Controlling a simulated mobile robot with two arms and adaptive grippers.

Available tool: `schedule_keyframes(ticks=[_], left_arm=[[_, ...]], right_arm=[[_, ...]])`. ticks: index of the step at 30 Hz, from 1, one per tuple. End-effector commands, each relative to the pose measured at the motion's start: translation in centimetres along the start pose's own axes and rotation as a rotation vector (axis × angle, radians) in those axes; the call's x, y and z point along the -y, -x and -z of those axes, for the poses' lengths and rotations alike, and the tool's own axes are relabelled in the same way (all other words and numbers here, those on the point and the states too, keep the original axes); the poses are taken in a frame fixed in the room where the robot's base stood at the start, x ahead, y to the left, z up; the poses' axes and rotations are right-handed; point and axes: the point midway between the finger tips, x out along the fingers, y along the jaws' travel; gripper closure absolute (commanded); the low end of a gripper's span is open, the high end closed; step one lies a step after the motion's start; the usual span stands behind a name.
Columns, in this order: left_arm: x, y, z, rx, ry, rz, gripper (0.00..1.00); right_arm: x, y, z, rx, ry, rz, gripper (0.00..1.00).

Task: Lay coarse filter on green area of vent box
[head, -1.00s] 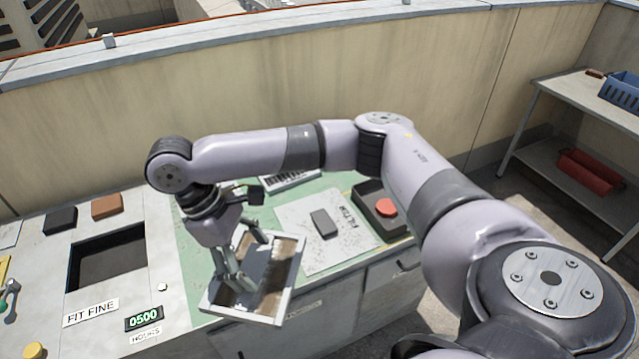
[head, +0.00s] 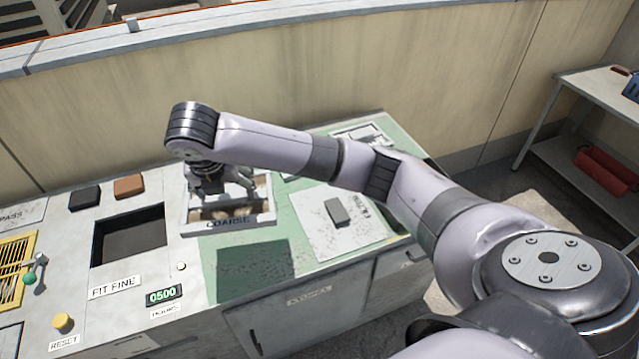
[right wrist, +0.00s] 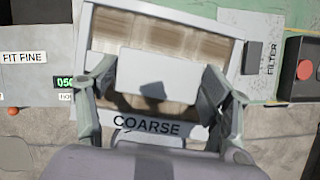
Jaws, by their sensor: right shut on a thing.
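The coarse filter (head: 228,222) is a white frame with brown pleated media and a COARSE label on its near side. My right gripper (head: 222,188) is above it in the head view, shut on its pale middle block (right wrist: 158,78), as the right wrist view shows. The filter looks held above the bench, with a dark shadow on the green area (head: 300,240) at its right front. The vent box top (head: 120,270) is grey, with a dark square opening (head: 130,238) left of the filter. My left gripper is not in view.
A FIT FINE label (head: 115,287) and a 0500 display (head: 163,295) lie in front of the opening. Black (head: 84,197) and brown (head: 129,186) blocks sit behind it. A white filter sheet (head: 325,240) with a grey block (head: 338,212) lies at right. A shelf stands far right.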

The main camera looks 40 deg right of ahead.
Motion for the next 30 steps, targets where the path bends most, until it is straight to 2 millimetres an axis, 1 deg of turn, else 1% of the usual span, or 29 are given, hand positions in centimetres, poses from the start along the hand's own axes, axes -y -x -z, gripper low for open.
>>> schedule_keyframes(ticks=[3,6,11,14,17,27,30], left_arm=[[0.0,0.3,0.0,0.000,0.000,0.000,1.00],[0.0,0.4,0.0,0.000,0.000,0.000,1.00],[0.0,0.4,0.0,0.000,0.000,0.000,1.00],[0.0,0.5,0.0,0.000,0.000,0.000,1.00],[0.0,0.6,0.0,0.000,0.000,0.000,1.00],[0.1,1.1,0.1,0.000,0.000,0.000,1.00],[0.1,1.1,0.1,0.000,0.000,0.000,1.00]], right_arm=[[-0.1,0.1,-0.8,-0.001,0.101,-0.044,0.62],[-0.1,0.1,-1.2,-0.002,0.155,-0.064,0.62],[-0.2,0.0,-1.3,-0.001,0.183,-0.075,0.62],[-0.1,-0.9,-0.9,-0.004,0.183,-0.073,0.62],[-0.1,-2.9,0.1,-0.007,0.184,-0.070,0.62],[-0.1,-11.2,3.5,-0.005,0.182,-0.071,0.62],[-0.1,-13.0,4.2,-0.004,0.183,-0.071,0.62]])
